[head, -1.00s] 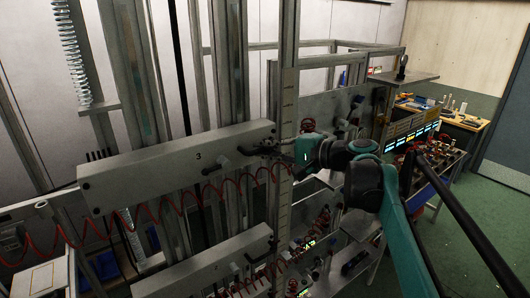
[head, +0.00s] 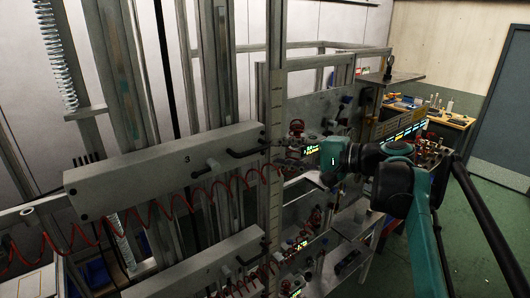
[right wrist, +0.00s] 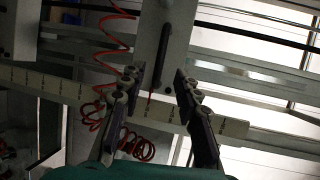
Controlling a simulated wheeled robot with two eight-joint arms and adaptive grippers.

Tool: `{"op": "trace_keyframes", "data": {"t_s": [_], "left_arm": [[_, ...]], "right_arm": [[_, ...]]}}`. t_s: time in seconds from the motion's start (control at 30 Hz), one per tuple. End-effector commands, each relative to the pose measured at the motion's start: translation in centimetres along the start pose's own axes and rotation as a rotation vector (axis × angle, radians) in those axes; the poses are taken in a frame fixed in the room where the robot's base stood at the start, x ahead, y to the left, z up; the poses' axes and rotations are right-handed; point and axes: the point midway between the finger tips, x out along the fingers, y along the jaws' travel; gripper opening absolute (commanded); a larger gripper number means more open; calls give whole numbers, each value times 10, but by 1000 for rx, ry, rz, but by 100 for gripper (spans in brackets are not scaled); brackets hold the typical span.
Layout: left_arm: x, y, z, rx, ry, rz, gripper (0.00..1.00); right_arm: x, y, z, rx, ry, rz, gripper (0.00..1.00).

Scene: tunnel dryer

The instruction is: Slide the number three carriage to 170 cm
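The number three carriage (head: 150,175) is a long grey box marked "3", slightly tilted in the head view. A black bar handle (head: 246,153) is at its right end, beside the upright scale post (head: 275,100). The scale figures are too small to read. My right gripper (head: 283,147) is just right of the handle, across the post. In the right wrist view, its fingers (right wrist: 156,78) are open and apart, with the black handle (right wrist: 163,50) beyond and between them; no grip shows. The marked scale (right wrist: 60,87) crosses behind the fingers. My left gripper is out of view.
A second grey carriage (head: 205,268) hangs below. Red coiled hoses (head: 190,200) droop under the carriages. A panel (head: 330,110) with knobs and lit displays stands behind my right gripper. Green floor (head: 468,235) is open at the right.

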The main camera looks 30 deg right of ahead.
Motion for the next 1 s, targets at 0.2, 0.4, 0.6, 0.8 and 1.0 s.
{"op": "trace_keyframes", "data": {"t_s": [0.2,0.4,0.6,0.8,1.0], "left_arm": [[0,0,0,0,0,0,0],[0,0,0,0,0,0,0],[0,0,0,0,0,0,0],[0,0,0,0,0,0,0],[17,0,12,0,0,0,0]], "right_arm": [[-29,0,0,1,2,0,32],[-33,0,0,0,-1,0,32],[-33,0,0,0,-1,0,32],[-33,0,0,0,-1,0,32],[-13,36,13,-17,-18,53,32]]}}
